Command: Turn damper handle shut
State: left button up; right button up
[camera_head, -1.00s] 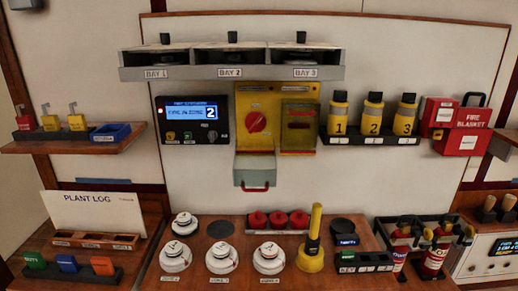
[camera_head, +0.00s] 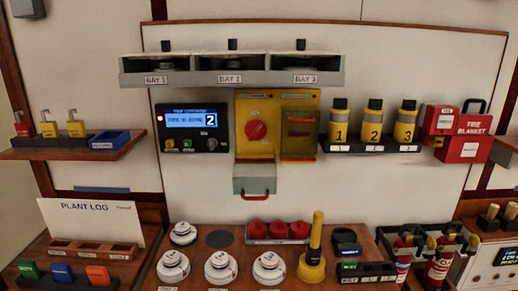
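No part is labelled as a damper, and I cannot tell for sure which part is the damper handle. A red round knob (camera_head: 256,131) with a pale mark sits on a yellow wall panel (camera_head: 285,98). Beside it on the panel is a yellow-framed window (camera_head: 299,136) with red behind it. A grey box (camera_head: 254,171) with a red handle (camera_head: 255,193) hangs below the panel. Black upright knobs (camera_head: 233,45) stand above the grey three-bay shelf (camera_head: 218,79). Neither of my grippers is in view.
A control panel (camera_head: 191,128) with a blue screen showing 2 is left of the yellow panel. Numbered yellow canisters (camera_head: 373,120) stand at right. The bench below holds white detectors (camera_head: 221,268), red caps (camera_head: 278,230), a yellow torch (camera_head: 314,250) and red extinguishers (camera_head: 440,262).

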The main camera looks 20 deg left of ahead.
aim_at(255, 128)
jog(key=i+l, duration=0.85)
jog(key=l+u, duration=0.1)
jog(key=u, duration=1.55)
